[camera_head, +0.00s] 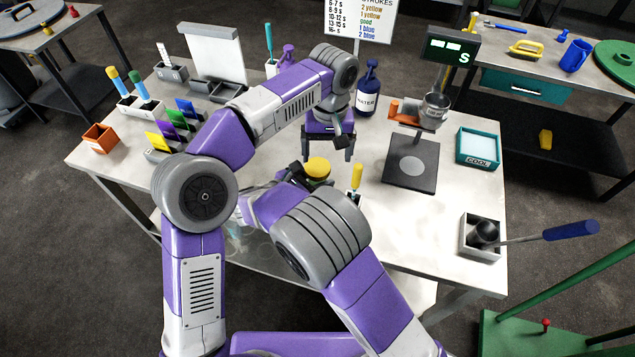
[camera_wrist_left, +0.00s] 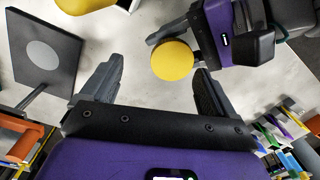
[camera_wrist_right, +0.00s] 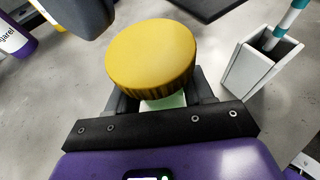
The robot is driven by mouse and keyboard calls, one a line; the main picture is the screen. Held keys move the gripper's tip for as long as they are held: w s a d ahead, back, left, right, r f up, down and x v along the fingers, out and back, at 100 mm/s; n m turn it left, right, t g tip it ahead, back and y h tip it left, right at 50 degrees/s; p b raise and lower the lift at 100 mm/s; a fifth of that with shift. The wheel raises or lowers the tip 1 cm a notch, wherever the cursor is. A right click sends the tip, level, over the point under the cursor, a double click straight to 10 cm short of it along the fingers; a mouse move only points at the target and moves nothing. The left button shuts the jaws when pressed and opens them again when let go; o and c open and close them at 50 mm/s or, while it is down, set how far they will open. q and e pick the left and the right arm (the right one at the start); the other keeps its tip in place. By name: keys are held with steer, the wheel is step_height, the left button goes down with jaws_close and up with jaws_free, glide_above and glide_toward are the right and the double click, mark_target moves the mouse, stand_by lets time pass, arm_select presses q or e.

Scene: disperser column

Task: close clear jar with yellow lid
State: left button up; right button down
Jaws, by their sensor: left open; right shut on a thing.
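The jar's yellow lid (camera_head: 317,167) is near the table's middle. In the right wrist view the lid (camera_wrist_right: 150,52) sits over the top of the clear jar (camera_wrist_right: 165,102), whose pale greenish wall shows just below it. I cannot tell whether the lid is fully seated. My right gripper (camera_wrist_right: 163,103) is shut around the jar below the lid. My left gripper (camera_head: 328,158) points down above and just beyond the lid, open and empty. In the left wrist view the lid (camera_wrist_left: 172,60) appears between the left fingers, nearer the right finger, with no visible contact.
A dark square plate (camera_head: 410,170) lies right of the jar. A blue bottle (camera_head: 367,92) stands behind. A yellow-handled tool (camera_head: 357,177) stands close beside the jar. A teal box (camera_head: 478,147) and a white box (camera_head: 465,240) with a blue-handled tool are at the right.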

mark_target(317, 167)
arm_select(q)
steer(key=m, duration=0.1)
steer(key=r+m, duration=0.1)
steer(key=m, duration=0.2)
steer(key=shift+w+a+r, duration=0.15)
steer(key=shift+w+a, duration=0.05)
steer(key=shift+a, duration=0.1)
steer(key=m, duration=0.1)
steer(key=a+r+m, duration=0.1)
steer(key=m, duration=0.2)
steer(key=shift+w+a+r, duration=0.15)
steer(key=shift+a+r, duration=0.1)
steer(key=shift+r, duration=0.1)
steer(key=shift+f, duration=4)
steer(key=c, duration=1.1)
steer(key=m, duration=1)
